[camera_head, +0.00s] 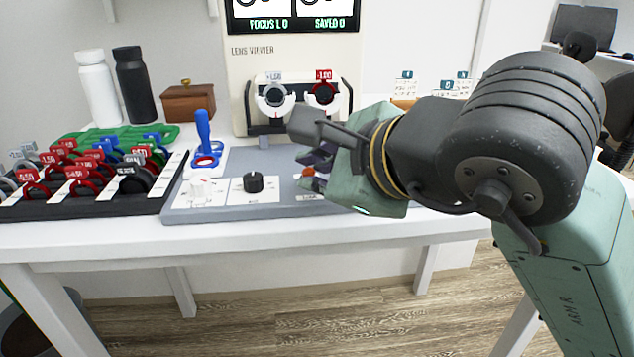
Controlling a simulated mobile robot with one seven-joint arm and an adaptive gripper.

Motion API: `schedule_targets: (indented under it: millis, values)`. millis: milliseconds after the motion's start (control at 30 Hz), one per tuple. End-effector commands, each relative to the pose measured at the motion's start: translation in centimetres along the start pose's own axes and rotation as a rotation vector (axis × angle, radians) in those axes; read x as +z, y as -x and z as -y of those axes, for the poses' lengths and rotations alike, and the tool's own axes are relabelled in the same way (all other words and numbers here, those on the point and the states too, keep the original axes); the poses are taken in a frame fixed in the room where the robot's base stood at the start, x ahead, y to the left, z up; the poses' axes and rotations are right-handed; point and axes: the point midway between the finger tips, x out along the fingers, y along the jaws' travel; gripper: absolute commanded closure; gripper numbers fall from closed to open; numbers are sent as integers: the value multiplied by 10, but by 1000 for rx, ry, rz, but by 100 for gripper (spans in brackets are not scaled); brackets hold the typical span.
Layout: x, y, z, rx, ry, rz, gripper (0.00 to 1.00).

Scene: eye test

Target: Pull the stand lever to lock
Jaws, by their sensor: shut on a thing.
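My gripper (313,170) is above the right part of the grey control panel (240,207), in front of the lens viewer. Its fingers are shut on a small orange-red part (308,173), of which only a bit shows. The gripper and wrist hide the rest of this part, so I cannot tell whether it is the stand lever. A blue upright lever (203,126) with a blue ring at its base stands at the panel's left, apart from my gripper. The lens viewer (243,70) holds a white-rimmed lens (273,96) and a red one (323,94).
A black rack (95,208) of labelled lenses is at the left, with a green tray (110,136) behind. Two bottles and a brown box (188,106) stand at the back left.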

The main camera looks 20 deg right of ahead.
Motion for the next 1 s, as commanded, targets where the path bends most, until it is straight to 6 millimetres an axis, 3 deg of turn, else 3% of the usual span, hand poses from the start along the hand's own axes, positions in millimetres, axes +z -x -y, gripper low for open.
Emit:
schedule_targets:
  millis: [400,433,733,1000]
  values:
    - [0,0,1,-8,1,3,100]
    - [0,0,1,-8,1,3,87]
    - [0,0,0,-7,1,2,67]
    - [0,0,0,-5,2,2,66]
